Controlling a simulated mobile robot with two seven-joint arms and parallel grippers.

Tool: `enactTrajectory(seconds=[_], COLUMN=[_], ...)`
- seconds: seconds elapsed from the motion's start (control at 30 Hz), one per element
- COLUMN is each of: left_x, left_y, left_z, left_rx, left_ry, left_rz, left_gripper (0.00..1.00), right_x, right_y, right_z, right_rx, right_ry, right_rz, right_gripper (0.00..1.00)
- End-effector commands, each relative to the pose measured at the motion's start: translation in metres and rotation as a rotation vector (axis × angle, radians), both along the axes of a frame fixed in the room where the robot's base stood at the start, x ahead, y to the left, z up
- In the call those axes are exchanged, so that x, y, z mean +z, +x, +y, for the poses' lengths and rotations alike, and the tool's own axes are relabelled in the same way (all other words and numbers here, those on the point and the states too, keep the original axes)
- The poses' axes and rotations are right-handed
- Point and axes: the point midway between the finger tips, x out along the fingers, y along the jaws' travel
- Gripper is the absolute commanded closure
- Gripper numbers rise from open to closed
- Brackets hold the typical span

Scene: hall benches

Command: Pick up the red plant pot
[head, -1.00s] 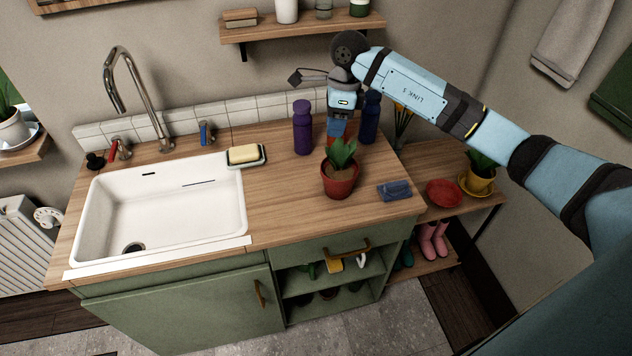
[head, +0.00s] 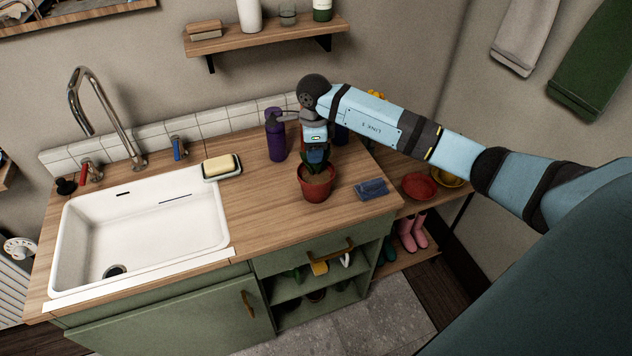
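The red plant pot (head: 316,188) stands upright on the wooden worktop, right of the sink, with brown soil and green leaves. My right gripper (head: 317,156) points down over the plant, at the back of the pot, overlapping the leaves in the head view. Its fingers are hidden or too small to make out, so I cannot tell whether they touch the pot or are open. My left gripper is not in view.
A purple bottle (head: 275,136) stands left of my gripper; a dark blue bottle (head: 341,135) is partly hidden behind it. A blue cloth-like item (head: 371,189) lies right of the pot. A soap dish (head: 222,168) sits by the white sink (head: 140,237). The worktop front is clear.

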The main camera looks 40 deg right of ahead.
Motion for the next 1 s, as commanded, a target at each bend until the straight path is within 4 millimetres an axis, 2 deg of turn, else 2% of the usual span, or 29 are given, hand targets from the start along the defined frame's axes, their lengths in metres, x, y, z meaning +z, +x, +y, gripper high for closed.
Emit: enactTrajectory(seconds=[0.03,0.2,0.47,0.5,0.6,0.63,1.0], left_x=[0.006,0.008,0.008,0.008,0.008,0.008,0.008], left_y=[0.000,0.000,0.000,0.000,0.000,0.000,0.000], left_z=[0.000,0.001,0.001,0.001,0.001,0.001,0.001], left_rx=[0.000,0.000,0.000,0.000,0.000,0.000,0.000], left_ry=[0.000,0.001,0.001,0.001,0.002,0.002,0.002], left_rz=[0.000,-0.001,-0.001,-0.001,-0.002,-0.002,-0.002], left_gripper=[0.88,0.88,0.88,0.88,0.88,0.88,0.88], right_x=[-0.007,-0.029,-0.033,-0.033,-0.033,-0.033,-0.031], right_y=[-0.003,-0.003,-0.002,-0.003,-0.003,-0.003,-0.002], right_z=[0.002,0.001,0.001,0.001,0.001,0.001,0.001], right_rx=[-0.001,0.000,0.000,0.000,0.000,0.000,0.000], right_ry=[0.003,0.001,0.001,0.001,0.001,0.001,0.000], right_rz=[0.005,0.002,0.000,0.000,0.000,0.000,-0.001], right_gripper=[0.71,0.71,0.71,0.73,0.96,1.00,1.00])
